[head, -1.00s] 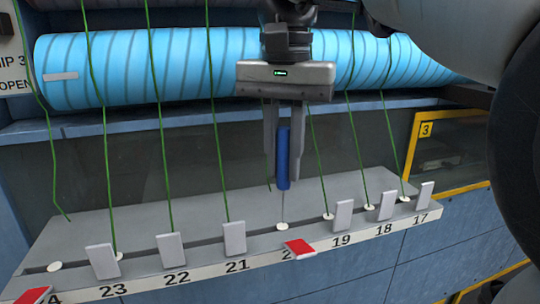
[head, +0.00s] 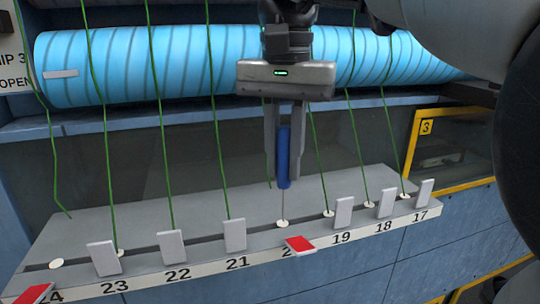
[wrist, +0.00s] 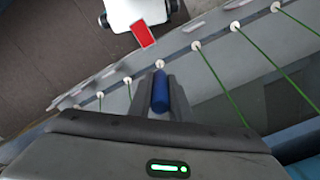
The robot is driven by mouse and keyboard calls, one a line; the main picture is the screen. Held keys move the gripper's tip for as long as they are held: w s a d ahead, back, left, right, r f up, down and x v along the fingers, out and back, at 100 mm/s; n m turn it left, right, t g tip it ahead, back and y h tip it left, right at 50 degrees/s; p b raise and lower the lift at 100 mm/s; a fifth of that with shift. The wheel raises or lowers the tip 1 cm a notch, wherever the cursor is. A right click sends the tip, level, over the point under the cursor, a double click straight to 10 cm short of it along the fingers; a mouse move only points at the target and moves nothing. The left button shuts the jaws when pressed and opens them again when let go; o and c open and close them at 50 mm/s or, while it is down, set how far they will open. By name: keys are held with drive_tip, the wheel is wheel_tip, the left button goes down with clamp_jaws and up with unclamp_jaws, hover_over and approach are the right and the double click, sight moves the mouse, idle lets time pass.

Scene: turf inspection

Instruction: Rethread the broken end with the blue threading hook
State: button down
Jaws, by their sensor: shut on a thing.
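My gripper (head: 284,160) is shut on the blue threading hook (head: 284,155), held upright by its handle. Its thin shaft points down to the white eyelet (head: 282,224) at position 20; whether the tip is inside the eyelet I cannot tell. In the wrist view, the blue handle (wrist: 160,92) lies between my fingers and the eyelet (wrist: 160,64) is just beyond it. A loose green end (head: 268,182) hangs behind my gripper, stopping above the shelf. A red flag (head: 300,244) lies tipped down in front of position 20.
Green yarns run to eyelets on both sides, such as the yarn at 21 (head: 219,160) and at 19 (head: 319,165). Grey flags stand upright along the ledge. Another red flag (head: 34,293) lies at 24, where a yarn (head: 55,190) ends short of its eyelet. A blue roll (head: 190,65) spans the back.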

sight(285, 127)
drive_tip(key=shift+f+b, duration=0.8)
drive_tip(key=shift+f, duration=0.7)
drive_tip(key=shift+r, duration=0.15)
drive_tip(key=shift+r+p, duration=2.45)
drive_tip(key=shift+p, duration=0.2)
drive_tip(key=shift+r, duration=1.2)
